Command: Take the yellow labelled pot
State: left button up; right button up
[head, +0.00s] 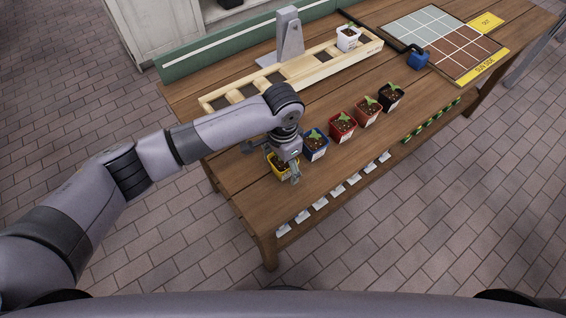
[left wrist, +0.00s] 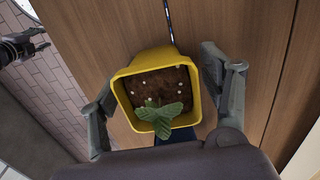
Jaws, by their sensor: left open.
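The yellow pot (head: 283,171) stands on the wooden table near its front left corner, at the end of a row of pots. In the left wrist view the yellow pot (left wrist: 121,95) holds dark soil and a green seedling; I cannot make out its label. My left gripper (head: 276,164) is over the yellow pot and hides part of it. In the left wrist view its open fingers (left wrist: 160,85) are on either side of the pot, with a gap visible on the right.
A blue pot (head: 316,151) stands close beside the yellow one, then a red pot (head: 342,134), a terracotta pot (head: 368,117) and a black pot (head: 391,103). A wooden rack (head: 340,63) with a white pot (head: 348,45) lies behind. White labels line the table's front edge.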

pick_arm(q)
jog(key=c, duration=1.5)
